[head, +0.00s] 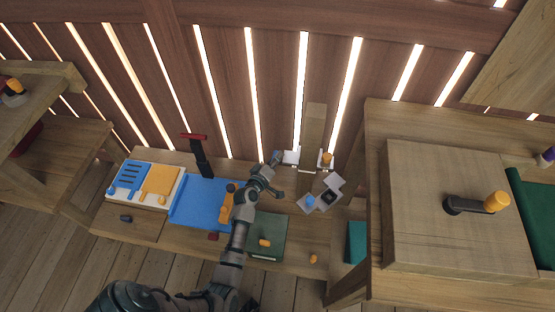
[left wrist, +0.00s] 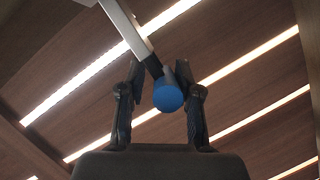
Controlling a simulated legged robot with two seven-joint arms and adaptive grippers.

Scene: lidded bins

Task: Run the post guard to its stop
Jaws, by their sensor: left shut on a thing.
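The wooden post (head: 313,128) stands upright against the back wall in the head view. Pale guard parts (head: 291,157) sit at its base, with an orange knob (head: 327,158) to their right. My left gripper (head: 276,164) is beside the post's base, on its left. In the left wrist view, my left gripper (left wrist: 165,95) is shut on a round blue knob (left wrist: 168,97), between its two fingers. A pale bar with a dark end (left wrist: 128,28) runs from the knob to the upper left. How the bar joins the guard is hidden. My right gripper is out of view.
A blue bin (head: 188,215) and a white-framed panel (head: 145,185) are left of my arm. A dark green lid (head: 273,232) lies right of it. Grey boxes (head: 325,195) stand right of the gripper. A large wooden box (head: 455,235) with an orange-tipped handle fills the right.

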